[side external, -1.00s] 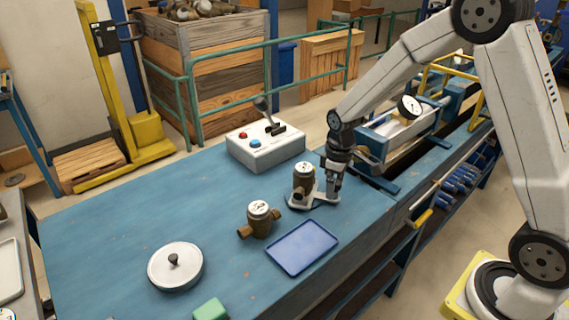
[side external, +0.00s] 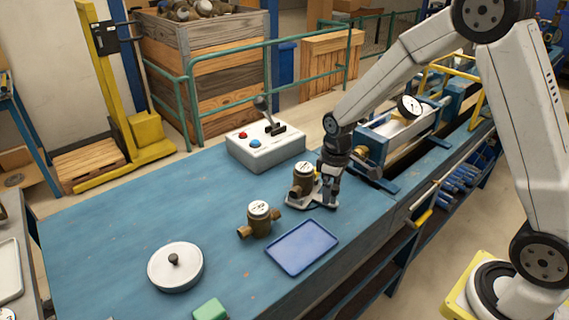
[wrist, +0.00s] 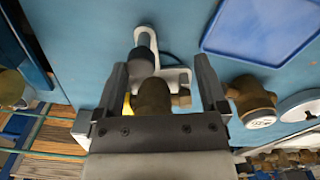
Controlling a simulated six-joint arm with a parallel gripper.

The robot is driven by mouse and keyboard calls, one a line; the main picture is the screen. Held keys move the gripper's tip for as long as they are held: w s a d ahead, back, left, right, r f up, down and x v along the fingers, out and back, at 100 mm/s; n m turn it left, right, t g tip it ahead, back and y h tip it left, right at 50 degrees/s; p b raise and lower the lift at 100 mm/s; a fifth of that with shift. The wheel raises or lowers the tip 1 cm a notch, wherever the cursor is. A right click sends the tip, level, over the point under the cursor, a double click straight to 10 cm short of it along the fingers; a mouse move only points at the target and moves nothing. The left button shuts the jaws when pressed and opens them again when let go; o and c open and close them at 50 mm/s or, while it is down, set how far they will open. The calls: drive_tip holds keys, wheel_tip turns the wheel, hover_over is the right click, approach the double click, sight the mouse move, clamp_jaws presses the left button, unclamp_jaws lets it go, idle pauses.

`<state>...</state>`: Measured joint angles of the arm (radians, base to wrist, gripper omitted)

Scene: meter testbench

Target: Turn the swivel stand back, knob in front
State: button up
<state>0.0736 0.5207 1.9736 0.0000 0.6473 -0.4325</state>
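The swivel stand is a flat white plate (side external: 297,204) on the blue bench, bearing a brass meter (side external: 303,176) with a white dial. In the wrist view, the stand's white plate (wrist: 177,76) carries a dark grey upright knob (wrist: 143,62) at its upper end and the brass meter (wrist: 154,97) nearer the wrist. My gripper (wrist: 160,66) is open, with one finger on each side of the knob and meter; the left finger is close to the knob. I cannot tell whether they touch. In the side view my gripper (side external: 327,196) is low over the plate's right end and hides the knob.
A second brass meter (side external: 259,220) and a blue tray (side external: 302,248) lie in front of the stand. A control box (side external: 265,149) with a lever stands behind it. A round lid (side external: 175,267) and green block (side external: 211,309) are farther left.

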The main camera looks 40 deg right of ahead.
drive_tip(key=shift+a, duration=0.15)
drive_tip(key=shift+a, duration=0.45)
idle(0.3)
drive_tip(key=shift+o, duration=0.6)
drive_tip(key=shift+r, duration=2.75)
drive_tip(key=shift+d+r, duration=0.1)
